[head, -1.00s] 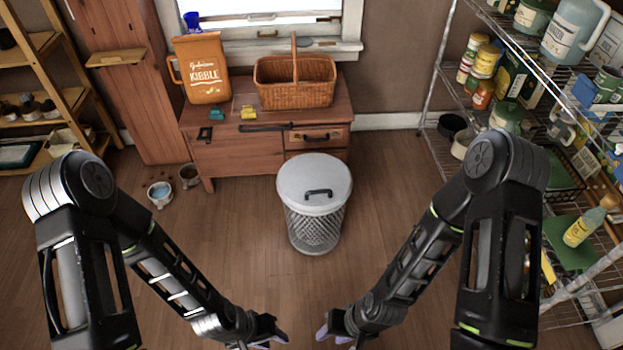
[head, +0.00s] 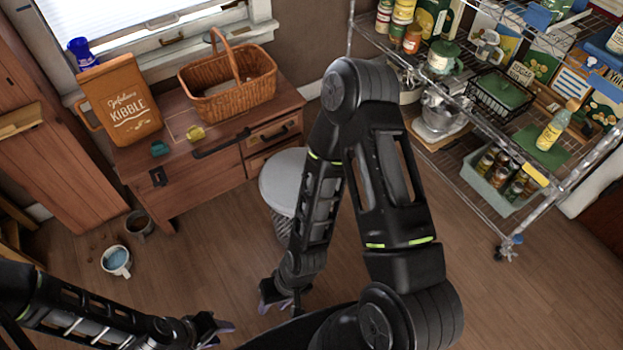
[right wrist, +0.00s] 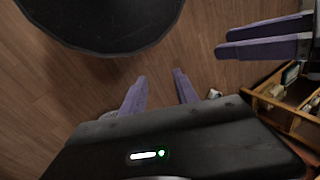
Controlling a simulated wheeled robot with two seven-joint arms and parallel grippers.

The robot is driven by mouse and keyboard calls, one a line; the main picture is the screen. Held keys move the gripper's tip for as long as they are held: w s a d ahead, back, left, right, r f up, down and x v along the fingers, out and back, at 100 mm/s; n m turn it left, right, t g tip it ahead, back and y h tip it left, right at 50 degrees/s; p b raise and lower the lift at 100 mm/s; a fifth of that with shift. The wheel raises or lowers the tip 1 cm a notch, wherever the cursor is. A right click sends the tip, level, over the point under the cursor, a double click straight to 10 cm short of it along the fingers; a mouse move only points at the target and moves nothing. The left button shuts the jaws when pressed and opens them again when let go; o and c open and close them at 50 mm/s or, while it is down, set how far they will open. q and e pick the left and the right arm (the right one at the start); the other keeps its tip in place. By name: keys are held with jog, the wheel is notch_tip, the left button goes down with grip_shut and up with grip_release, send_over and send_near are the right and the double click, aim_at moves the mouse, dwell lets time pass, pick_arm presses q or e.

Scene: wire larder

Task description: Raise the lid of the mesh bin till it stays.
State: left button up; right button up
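The mesh bin (head: 283,222) stands on the floor in front of the wooden cabinet. Its round grey lid (head: 280,182) lies flat on top. My right arm covers the right part of the bin and the lid's handle is hidden. My right gripper (head: 278,298) is low in front of the bin, apart from it; in the right wrist view its purple fingers (right wrist: 160,92) are spread with nothing between them. My left gripper (head: 215,328) is to the left of it, near the bottom edge. Its fingers also show in the right wrist view (right wrist: 265,37), apart and empty.
The wooden cabinet (head: 190,195) behind the bin carries a kibble container (head: 122,100) and a wicker basket (head: 225,92). Mugs (head: 117,261) stand on the floor at left. A loaded wire rack (head: 500,205) stands at right. The floor right of my right arm is clear.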

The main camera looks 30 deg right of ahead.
jog(key=shift+o, duration=0.4)
jog(key=shift+s+d, duration=0.1)
jog(key=shift+o, duration=0.2)
jog(key=shift+w+f, duration=0.2)
jog(key=shift+w, duration=0.1)
jog(key=w+d+f+m+t+b, duration=0.1)
jog(key=w+d+f+m+b, duration=0.25)
jog(key=w+d+b, duration=0.35)
jog(key=w+d+f+m+t+b, duration=0.2)
jog(key=w+d+f+m+b, duration=0.15)
jog(key=w+b, duration=0.4)
jog(key=w+d+r+m+h+b, duration=0.2)
jog(key=w+d+m+b, duration=0.2)
jog(key=d, duration=0.6)
jog(key=w+d+r+m+t+h+b, duration=0.1)
jog(key=w+d+m+b, duration=0.3)
jog(key=w+d, duration=0.4)
jog(key=d+r+b, duration=0.1)
jog(key=d, duration=0.2)
jog(key=shift+d+t+h, duration=0.2)
jog(key=shift+t+h, duration=0.1)
jog(key=shift+h, duration=0.1)
jog(key=shift+f, duration=0.15)
